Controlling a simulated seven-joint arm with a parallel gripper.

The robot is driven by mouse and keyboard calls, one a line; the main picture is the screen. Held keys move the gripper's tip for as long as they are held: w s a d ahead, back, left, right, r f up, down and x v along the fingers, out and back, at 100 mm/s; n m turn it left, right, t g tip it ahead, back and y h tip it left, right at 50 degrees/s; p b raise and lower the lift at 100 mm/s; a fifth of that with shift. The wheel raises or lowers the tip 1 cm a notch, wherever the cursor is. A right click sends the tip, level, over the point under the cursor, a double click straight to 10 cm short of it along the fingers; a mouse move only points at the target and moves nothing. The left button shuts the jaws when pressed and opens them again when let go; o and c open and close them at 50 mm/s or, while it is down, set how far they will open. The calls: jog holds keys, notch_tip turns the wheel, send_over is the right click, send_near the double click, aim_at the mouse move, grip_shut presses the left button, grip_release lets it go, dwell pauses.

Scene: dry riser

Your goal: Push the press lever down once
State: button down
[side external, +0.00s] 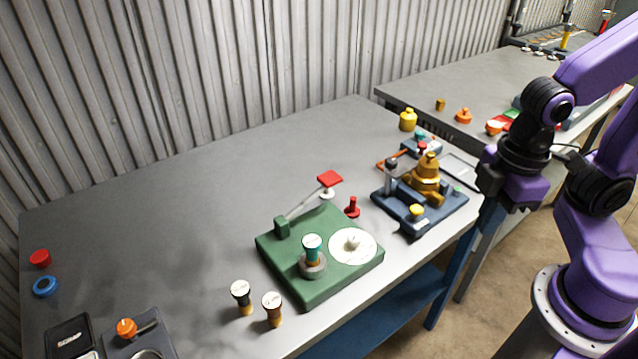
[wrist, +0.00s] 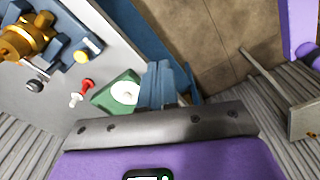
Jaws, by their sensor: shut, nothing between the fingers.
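The press is a green base (side external: 318,283) on the bench. Its lever (side external: 300,208) slopes up from a green post at the back left to a red pad (side external: 330,179), so it stands raised. A white round part shows just under the pad. In the wrist view part of the green base (wrist: 103,101) and the white disc (wrist: 125,92) show. My gripper (wrist: 165,66) is shut and empty, apart from the press; its fingertips are not clear in the side view.
A dark blue fixture (side external: 432,222) with a gold part stands right of the press, a red peg (side external: 352,208) between them. The bench behind the press is mostly clear. A corrugated wall rises at the back.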

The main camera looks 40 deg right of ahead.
jog(key=w+a+r+n+t+y, duration=0.15)
jog(key=w+a, duration=0.25)
jog(key=w, duration=0.4)
jog(key=w+a+r+n+t, duration=0.1)
jog(key=w+a+t, duration=0.1)
jog(key=w+a, duration=0.45)
jog(key=r+n+t, duration=0.2)
jog(key=n+t, duration=0.1)
send_over(308, 200)
jog(key=shift+s+a+f, duration=0.2)
jog(key=shift+a, duration=0.15)
jog(key=shift+g, duration=0.25)
jog(key=d+f, duration=0.1)
jog(key=f, duration=0.1)
jog(key=d+f, duration=0.1)
jog(key=f, duration=0.3)
jog(key=shift+w+d+f, duration=0.15)
jog(key=shift+d+f, duration=0.5)
jog(key=shift+f, duration=0.4)
jog(key=shift+s, duration=0.2)
